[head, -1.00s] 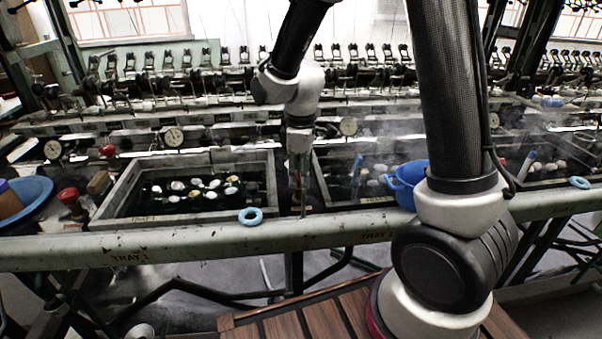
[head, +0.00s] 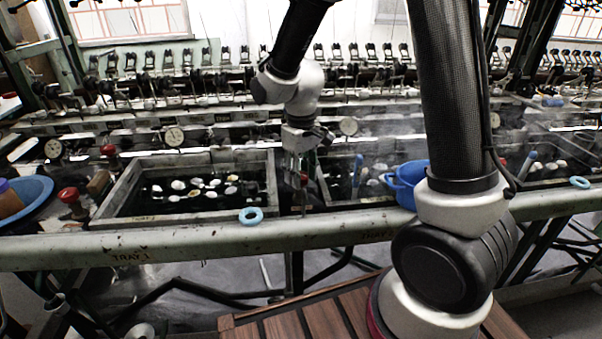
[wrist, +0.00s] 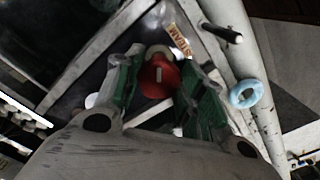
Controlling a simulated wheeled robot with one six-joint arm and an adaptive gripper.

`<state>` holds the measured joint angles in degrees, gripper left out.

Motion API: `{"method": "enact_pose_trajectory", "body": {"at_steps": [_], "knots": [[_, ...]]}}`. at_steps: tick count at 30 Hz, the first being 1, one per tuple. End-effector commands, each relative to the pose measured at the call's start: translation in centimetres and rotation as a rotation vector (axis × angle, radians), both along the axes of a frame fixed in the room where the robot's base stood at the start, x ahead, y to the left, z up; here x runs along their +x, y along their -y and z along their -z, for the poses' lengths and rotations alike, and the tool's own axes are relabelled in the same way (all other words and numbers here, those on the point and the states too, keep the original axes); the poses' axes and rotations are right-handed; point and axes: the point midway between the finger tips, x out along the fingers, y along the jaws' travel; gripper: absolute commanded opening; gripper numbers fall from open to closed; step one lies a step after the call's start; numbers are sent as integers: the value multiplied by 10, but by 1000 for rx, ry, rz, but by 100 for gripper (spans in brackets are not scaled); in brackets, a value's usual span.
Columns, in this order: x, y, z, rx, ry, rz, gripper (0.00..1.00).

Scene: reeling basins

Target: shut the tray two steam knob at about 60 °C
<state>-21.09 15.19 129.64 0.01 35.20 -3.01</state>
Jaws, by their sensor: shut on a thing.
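The red steam knob (wrist: 158,78) sits between the green-padded fingers of my gripper (wrist: 157,66) in the wrist view, and the fingers are shut on it. A pale mark on the knob's face runs roughly up and down in that view. A STEAM label (wrist: 179,40) lies beside it. In the head view my gripper (head: 297,181) points down at the gap between the two basins, mostly covering the knob. The tray two basin (head: 374,201) is to its right, with steam over it. Its dial gauge (head: 348,126) stands behind; the needle is too small to read.
The tray one basin (head: 118,192) is at the left with pale cocoons in dark water. A light blue ring (head: 251,216) lies on the front rail (head: 200,243). A blue container (head: 407,180) stands right of my gripper. Other red knobs (head: 69,195) are at the left.

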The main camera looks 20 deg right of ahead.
Motion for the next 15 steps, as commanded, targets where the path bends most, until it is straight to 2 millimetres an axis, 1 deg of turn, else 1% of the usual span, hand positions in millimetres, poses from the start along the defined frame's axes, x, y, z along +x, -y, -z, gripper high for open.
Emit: {"method": "enact_pose_trajectory", "body": {"at_steps": [6, 15], "knots": [[1, -1, -1, 1, 2, 96, 16], [1, -1, -1, 1, 3, 146, 16]]}}
